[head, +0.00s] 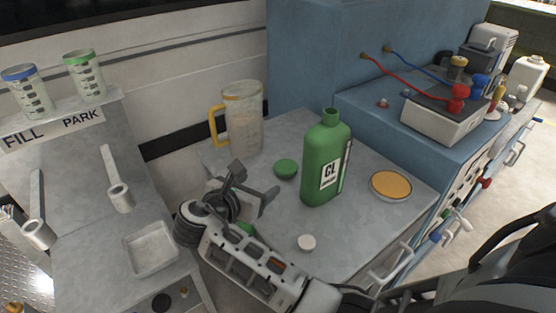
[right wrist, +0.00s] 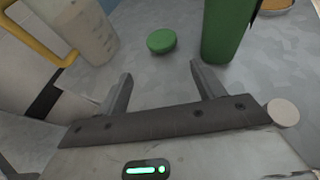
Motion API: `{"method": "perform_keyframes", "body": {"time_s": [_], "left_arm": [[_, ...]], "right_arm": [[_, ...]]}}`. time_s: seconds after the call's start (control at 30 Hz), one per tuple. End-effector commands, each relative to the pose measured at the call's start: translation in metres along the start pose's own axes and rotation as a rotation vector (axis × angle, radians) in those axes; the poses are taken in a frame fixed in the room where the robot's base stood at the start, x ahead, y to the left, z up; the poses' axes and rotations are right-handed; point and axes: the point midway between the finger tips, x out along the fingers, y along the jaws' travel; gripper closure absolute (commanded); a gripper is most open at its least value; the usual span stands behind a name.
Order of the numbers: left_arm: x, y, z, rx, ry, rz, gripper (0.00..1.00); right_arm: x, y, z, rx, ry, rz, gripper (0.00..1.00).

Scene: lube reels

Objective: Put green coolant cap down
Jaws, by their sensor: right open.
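The green coolant cap (head: 286,168) lies on the grey worktop, between the clear jug and the green coolant bottle (head: 325,165). The bottle stands upright with its neck uncovered. My right gripper (head: 257,184) is open and empty, a little to the left of the cap and apart from it. In the right wrist view the cap (right wrist: 161,41) lies beyond the two spread fingertips (right wrist: 160,72), and the lower part of the bottle (right wrist: 228,30) is to its right. My left gripper is not in view.
A clear jug with a yellow handle (head: 242,120) stands behind the cap. A white cap (head: 307,242) and an orange-topped round dish (head: 390,186) lie on the worktop (head: 365,235). Marked beakers (head: 85,75) stand on the left shelf. An empty tray (head: 151,248) sits lower left.

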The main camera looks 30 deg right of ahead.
Motion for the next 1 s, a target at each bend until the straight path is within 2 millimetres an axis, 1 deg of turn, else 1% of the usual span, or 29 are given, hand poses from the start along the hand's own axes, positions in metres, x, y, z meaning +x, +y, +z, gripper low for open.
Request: {"method": "perform_keyframes", "body": {"time_s": [0.03, 0.1, 0.2, 0.3, 0.4, 0.57, 0.63, 0.8, 0.9, 1.0], "left_arm": [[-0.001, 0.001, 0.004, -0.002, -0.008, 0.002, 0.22], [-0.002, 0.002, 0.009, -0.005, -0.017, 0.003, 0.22], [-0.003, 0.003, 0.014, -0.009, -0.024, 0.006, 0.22], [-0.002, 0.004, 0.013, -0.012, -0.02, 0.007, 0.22], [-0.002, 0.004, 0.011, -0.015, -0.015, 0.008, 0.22], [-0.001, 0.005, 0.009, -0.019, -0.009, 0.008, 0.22], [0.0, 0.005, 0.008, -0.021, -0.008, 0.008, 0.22], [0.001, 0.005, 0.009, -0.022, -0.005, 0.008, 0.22], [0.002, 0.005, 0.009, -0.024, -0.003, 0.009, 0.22], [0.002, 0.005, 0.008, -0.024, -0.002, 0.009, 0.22]], "right_arm": [[0.013, -0.001, 0.001, -0.001, -0.004, -0.004, 0.32], [0.028, -0.001, 0.001, -0.001, -0.004, -0.004, 0.32], [0.05, -0.001, 0.001, 0.0, -0.003, -0.004, 0.32], [0.068, -0.001, 0.001, 0.0, -0.003, -0.004, 0.32], [0.081, 0.0, 0.001, 0.0, -0.003, -0.002, 0.32], [0.09, -0.001, 0.001, 0.001, -0.002, -0.001, 0.32], [0.097, -0.001, 0.002, 0.001, -0.002, -0.003, 0.32], [0.124, -0.001, 0.003, 0.0, -0.003, -0.004, 0.32], [0.135, 0.0, 0.003, 0.001, -0.002, -0.002, 0.32], [0.139, 0.0, 0.003, 0.002, -0.001, 0.0, 0.32]]}}
